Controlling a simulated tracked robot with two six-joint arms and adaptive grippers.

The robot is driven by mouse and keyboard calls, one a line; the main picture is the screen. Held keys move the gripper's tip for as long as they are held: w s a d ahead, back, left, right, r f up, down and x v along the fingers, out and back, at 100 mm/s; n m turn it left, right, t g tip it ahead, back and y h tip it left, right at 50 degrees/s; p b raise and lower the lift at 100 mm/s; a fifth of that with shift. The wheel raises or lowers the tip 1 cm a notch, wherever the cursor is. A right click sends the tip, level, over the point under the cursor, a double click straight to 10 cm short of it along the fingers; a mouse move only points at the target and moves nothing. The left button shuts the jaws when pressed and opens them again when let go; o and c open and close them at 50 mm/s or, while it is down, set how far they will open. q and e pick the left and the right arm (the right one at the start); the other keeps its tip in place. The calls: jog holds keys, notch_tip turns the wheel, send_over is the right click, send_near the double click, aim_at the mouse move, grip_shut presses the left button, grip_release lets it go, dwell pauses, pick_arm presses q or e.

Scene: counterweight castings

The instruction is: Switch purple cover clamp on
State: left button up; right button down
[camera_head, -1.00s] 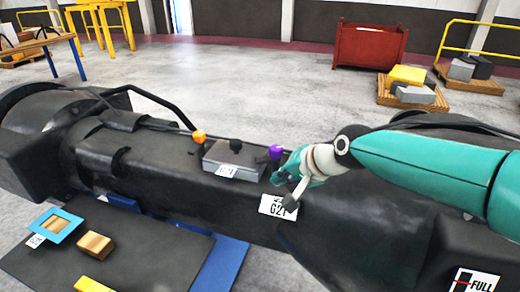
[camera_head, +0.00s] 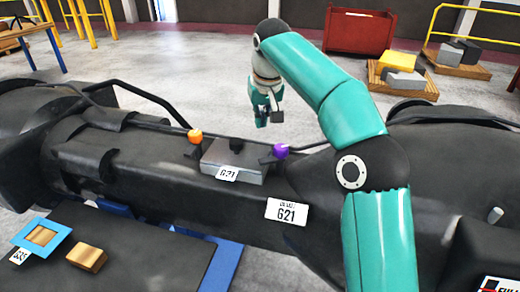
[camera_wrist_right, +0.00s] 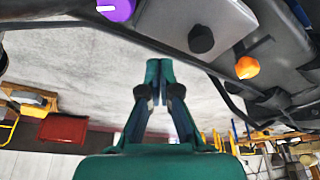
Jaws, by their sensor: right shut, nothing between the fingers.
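The purple knob of the cover clamp (camera_head: 281,150) sits at the right end of a grey cover box (camera_head: 236,160) on the dark casting. An orange knob (camera_head: 195,136) stands at the box's left end. In the right wrist view the purple knob (camera_wrist_right: 116,9) is at the top edge, cut off, with a white line on it, and the orange knob (camera_wrist_right: 247,67) is to the right. My right gripper (camera_head: 262,120) is behind and above the box, apart from the purple knob. Its fingers (camera_wrist_right: 158,66) are shut and empty. My left gripper is not in view.
A dark bar (camera_head: 150,96) runs along the casting behind the box. A dark mat with wooden blocks (camera_head: 87,258) lies in front. A red bin (camera_head: 360,31) and loaded pallets stand behind on open floor.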

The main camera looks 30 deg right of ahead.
aim_at(264, 157)
jog(key=shift+s+d, duration=0.25)
jog(key=shift+d, duration=0.15)
jog(key=x, duration=1)
jog(key=s, duration=0.1)
jog(key=s+a, duration=0.1)
jog(key=shift+s+r+p, duration=0.2)
jog(key=shift+s+p, duration=0.1)
jog(key=shift+s, duration=0.4)
jog(key=shift+s+a+f, duration=0.1)
jog(key=shift+s, duration=0.1)
